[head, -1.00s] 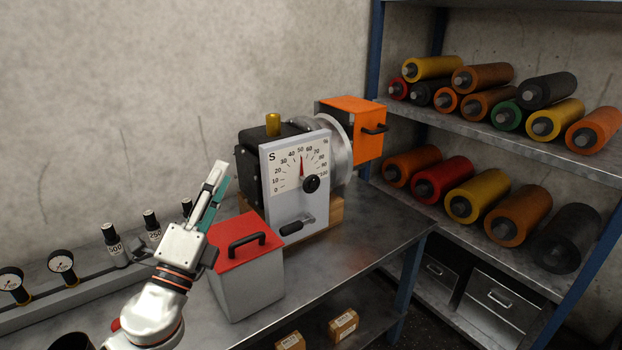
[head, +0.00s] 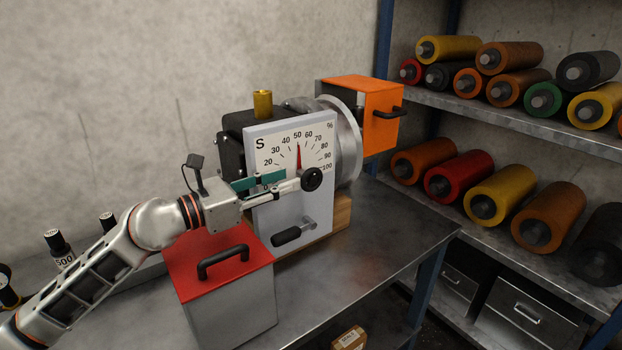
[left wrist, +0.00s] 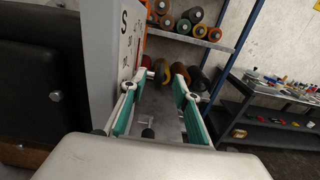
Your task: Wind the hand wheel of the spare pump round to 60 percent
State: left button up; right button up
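The spare pump (head: 262,222) has a pale front panel marked S with a percent dial. Its red pointer (head: 299,157) stands near 50. A round black knob (head: 312,179) sits at the dial. Lower on the panel is a crank with a black handle (head: 287,236), pointing left. My left gripper (head: 287,181) reaches across the panel's front from the left, its fingertips close to the knob; contact cannot be told. It hides the dial's low end. In the left wrist view the fingers (left wrist: 160,75) are apart with nothing gripped, beside the panel (left wrist: 103,55). My right gripper is out of view.
A grey box with a red lid (head: 228,290) stands on the bench below my left gripper. An orange guard box (head: 365,115) is at the pump's right. Shelves with coloured rollers (head: 500,195) stand at right. The bench right of the pump (head: 385,235) is clear.

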aim_at(304, 174)
pick_arm(q)
jog(key=shift+w+d, duration=0.15)
jog(key=shift+d, duration=0.2)
jog(key=b+x, duration=0.1)
jog(key=x, duration=0.6)
grip_shut()
